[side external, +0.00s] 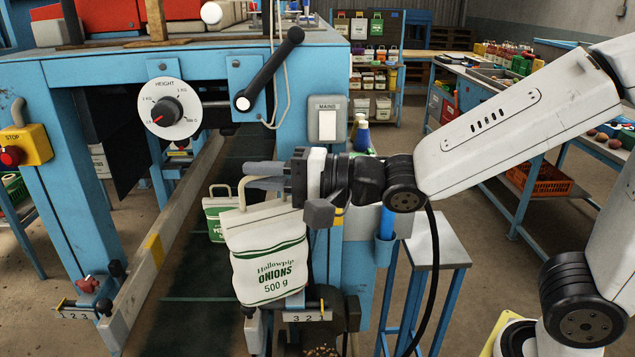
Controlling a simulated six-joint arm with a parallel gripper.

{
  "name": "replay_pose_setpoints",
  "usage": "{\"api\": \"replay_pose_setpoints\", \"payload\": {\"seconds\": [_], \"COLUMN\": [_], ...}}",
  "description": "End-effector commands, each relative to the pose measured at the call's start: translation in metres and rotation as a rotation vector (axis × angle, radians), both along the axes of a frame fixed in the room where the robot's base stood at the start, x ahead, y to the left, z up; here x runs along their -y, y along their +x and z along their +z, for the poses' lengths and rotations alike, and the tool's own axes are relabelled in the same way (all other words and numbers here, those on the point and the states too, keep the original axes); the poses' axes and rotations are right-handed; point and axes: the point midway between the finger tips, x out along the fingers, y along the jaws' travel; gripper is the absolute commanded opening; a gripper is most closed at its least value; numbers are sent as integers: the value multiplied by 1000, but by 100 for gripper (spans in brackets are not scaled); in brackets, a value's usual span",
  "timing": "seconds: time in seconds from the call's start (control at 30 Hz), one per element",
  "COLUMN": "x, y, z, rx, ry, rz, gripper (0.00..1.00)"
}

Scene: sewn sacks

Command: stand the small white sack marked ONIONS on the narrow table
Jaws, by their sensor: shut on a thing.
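The small white sack marked ONIONS (268,262), with green print and green bands, hangs upright below my gripper (262,177). The grey fingers point left and are shut on the sack's pale handle loop at its top. The sack is in front of the blue machine, over or near the dark belt; its exact height is hard to tell. The narrow table (440,246), with a grey top and blue legs, stands to the right of the machine, below my forearm. The visible part of its top is bare.
Another white and green sack (214,222) stands behind on the dark belt (190,290), partly hidden by the ONIONS sack. The blue machine (345,190) has a black lever (272,66) above my gripper. A blue holder (385,245) sits between machine and narrow table. A black cable hangs before the table.

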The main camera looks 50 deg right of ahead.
Motion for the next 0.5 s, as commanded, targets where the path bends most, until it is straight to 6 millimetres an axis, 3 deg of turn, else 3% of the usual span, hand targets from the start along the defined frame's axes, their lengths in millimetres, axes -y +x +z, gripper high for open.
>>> {"api": "replay_pose_setpoints", "payload": {"seconds": [0.5], "x": [78], "y": [7], "z": [33], "rx": [12], "ry": [5], "rz": [10], "gripper": [0]}}
